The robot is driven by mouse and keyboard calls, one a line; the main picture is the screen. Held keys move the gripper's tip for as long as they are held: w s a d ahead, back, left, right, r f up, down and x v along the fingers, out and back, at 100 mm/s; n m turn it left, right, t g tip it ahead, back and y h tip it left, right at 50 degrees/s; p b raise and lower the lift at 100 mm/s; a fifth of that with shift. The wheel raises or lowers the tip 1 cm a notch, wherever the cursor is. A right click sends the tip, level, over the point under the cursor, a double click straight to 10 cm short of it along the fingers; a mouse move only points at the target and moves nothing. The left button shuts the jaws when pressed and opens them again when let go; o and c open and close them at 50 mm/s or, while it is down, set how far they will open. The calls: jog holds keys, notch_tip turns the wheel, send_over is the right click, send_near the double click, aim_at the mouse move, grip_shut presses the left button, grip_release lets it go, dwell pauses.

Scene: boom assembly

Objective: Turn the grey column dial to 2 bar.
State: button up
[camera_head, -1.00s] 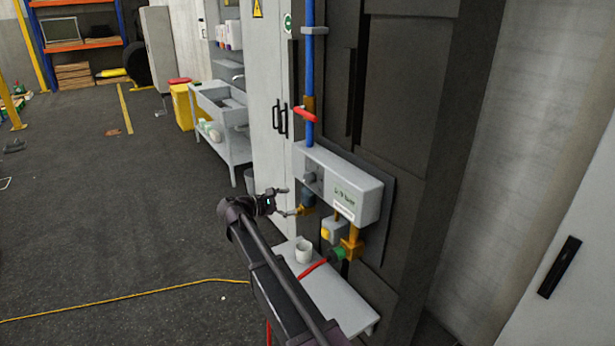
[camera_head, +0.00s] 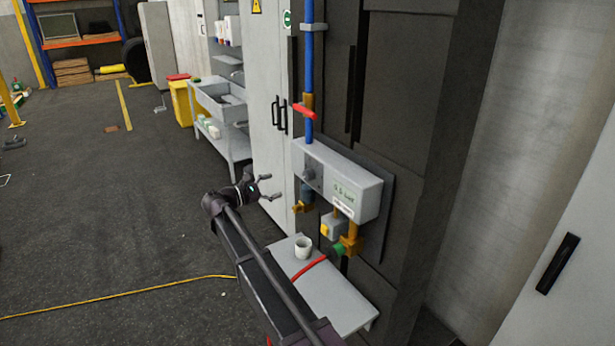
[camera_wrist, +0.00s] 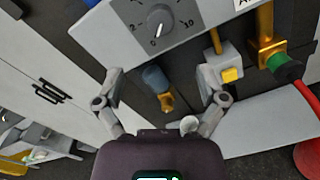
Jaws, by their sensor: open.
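The grey dial knob (camera_wrist: 160,22) sits on the face of a light grey box (camera_head: 355,188) fixed to the dark column; it also shows in the head view (camera_head: 309,176). In the wrist view its white pointer is turned down and left, toward the low end of the printed scale, below the 2. The small green display (camera_head: 344,195) seems to read about 0.5 bar, though the digits are blurred. My gripper (camera_wrist: 162,82) is open and empty, its fingers below the knob in the wrist view. In the head view my gripper (camera_head: 267,188) is left of the box, apart from it.
Under the box are a blue cylinder (camera_wrist: 155,78) with a brass end, a yellow button (camera_wrist: 231,75) and a green fitting (camera_wrist: 284,67) with a red hose. A white mug (camera_head: 303,247) stands on the shelf (camera_head: 335,293) below. Open floor lies to the left.

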aim_at(305, 176)
jog(key=x, duration=1.2)
jog(key=shift+w+d, duration=0.1)
jog(key=shift+d, duration=0.1)
jog(key=c, duration=1.1)
